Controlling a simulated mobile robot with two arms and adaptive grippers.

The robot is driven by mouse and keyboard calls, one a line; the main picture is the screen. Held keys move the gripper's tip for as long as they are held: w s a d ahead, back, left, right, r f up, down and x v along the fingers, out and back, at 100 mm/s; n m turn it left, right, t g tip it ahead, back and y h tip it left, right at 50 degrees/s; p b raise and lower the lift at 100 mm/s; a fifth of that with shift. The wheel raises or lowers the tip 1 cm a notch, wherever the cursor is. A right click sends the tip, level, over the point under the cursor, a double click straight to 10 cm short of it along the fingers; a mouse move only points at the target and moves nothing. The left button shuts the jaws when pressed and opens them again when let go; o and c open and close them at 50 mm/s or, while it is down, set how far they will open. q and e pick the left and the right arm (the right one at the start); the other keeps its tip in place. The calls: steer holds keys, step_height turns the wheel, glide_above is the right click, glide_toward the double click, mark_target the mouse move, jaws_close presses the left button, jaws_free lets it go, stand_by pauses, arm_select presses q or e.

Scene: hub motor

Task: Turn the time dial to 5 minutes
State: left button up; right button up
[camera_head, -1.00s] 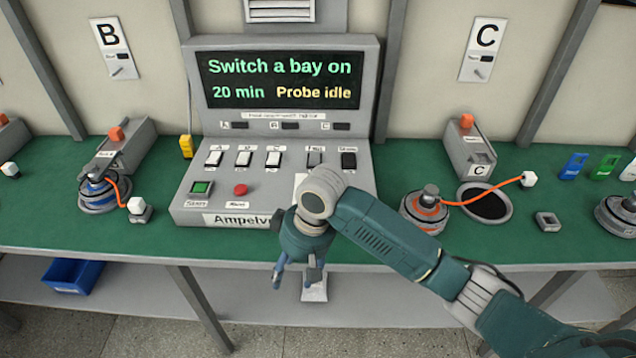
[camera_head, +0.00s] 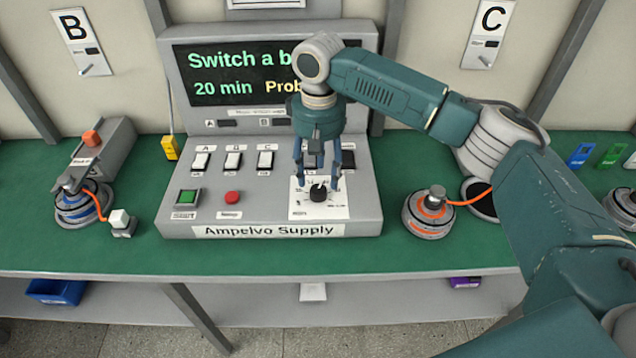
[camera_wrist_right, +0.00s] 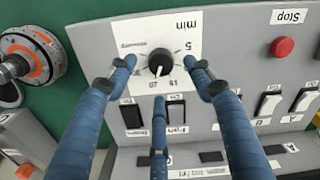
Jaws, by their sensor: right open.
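The black time dial (camera_head: 318,194) sits on a white scale plate at the right front of the grey supply panel (camera_head: 270,215). In the right wrist view the dial (camera_wrist_right: 160,62) has a white pointer line toward the 20 mark; the 5 mark lies on another side of the scale. The screen (camera_head: 225,75) reads 20 min, partly hidden by my arm. My right gripper (camera_head: 318,180) points down over the dial, fingers spread. In the right wrist view its fingertips (camera_wrist_right: 157,66) stand on either side of the dial, apparently without touching it. My left gripper is out of view.
A red button (camera_head: 232,197), a green button (camera_head: 187,197) and white switches (camera_head: 232,160) are left of the dial. An orange-ringed hub motor (camera_head: 430,213) with a cable stands right of the panel. Green bench top is clear in front.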

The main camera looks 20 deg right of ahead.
mark_target(318, 189)
steer(key=f, duration=0.3)
steer(key=shift+w+f, duration=0.2)
step_height(318, 189, down, 2)
steer(key=shift+f, duration=0.1)
steer(key=c, duration=0.3)
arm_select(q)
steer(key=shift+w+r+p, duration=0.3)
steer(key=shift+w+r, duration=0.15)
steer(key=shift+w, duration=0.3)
arm_select(e)
steer(key=c, duration=0.9)
